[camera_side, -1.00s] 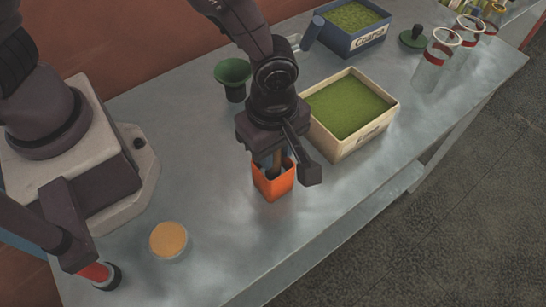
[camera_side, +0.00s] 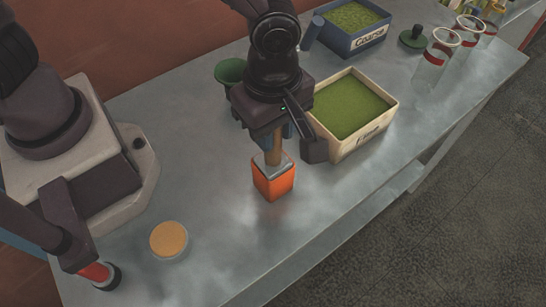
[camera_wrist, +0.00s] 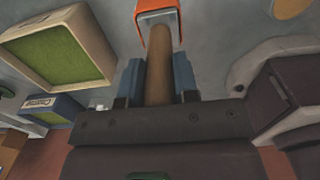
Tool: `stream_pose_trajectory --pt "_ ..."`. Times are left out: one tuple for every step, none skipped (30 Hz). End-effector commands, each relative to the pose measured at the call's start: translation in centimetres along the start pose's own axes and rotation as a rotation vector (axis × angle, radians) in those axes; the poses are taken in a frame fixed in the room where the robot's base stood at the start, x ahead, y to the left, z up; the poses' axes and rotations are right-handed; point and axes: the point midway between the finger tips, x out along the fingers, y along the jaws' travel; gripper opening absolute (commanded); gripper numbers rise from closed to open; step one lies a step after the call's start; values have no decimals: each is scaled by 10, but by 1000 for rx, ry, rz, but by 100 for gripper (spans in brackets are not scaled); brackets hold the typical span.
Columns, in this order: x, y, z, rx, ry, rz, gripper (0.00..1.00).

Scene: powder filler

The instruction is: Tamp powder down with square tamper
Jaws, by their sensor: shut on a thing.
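The square tamper has a wooden handle (camera_side: 273,147) and a grey square metal head (camera_side: 280,166). My gripper (camera_side: 273,133) is shut on the handle and holds the tamper upright over the orange square container (camera_side: 274,184). The head is level with the container's rim; I cannot tell whether its underside is still inside. In the wrist view the handle (camera_wrist: 159,78) runs between the blue fingers of my gripper (camera_wrist: 158,72), with the head (camera_wrist: 160,19) at the orange container's (camera_wrist: 141,28) mouth. The powder inside the container is hidden.
A cream bin of green powder (camera_side: 388,112) stands to the right, close to my gripper. Behind are a blue "Coarse" bin (camera_side: 364,42), a green funnel (camera_side: 229,71), a green round tool (camera_side: 412,39) and glass tubes (camera_side: 433,66). A round tan-topped item (camera_side: 168,240) lies front left. The table front is clear.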

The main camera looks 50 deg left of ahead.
Motion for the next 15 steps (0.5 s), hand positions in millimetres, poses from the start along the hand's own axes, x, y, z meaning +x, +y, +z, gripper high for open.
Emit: stream_pose_trajectory --pt "-1 0 0 0 0 1 7" --pt "-1 0 0 0 0 0 7" --pt "-1 0 0 0 0 0 7" --pt "-1 0 0 0 0 0 7" --pt "-1 0 0 0 0 0 7" --pt "-1 0 0 0 0 0 7" --pt "-1 0 0 0 0 0 7" --pt "-1 0 0 0 0 1 7" --pt "-1 0 0 0 0 1 7" --pt "-1 0 0 0 0 1 7" --pt "-1 0 0 0 0 1 7" --pt "-1 0 0 0 0 1 7" --pt "-2 0 0 0 -1 1 7" --pt "-3 0 0 0 -1 1 7" --pt "-5 1 0 0 -2 2 7"
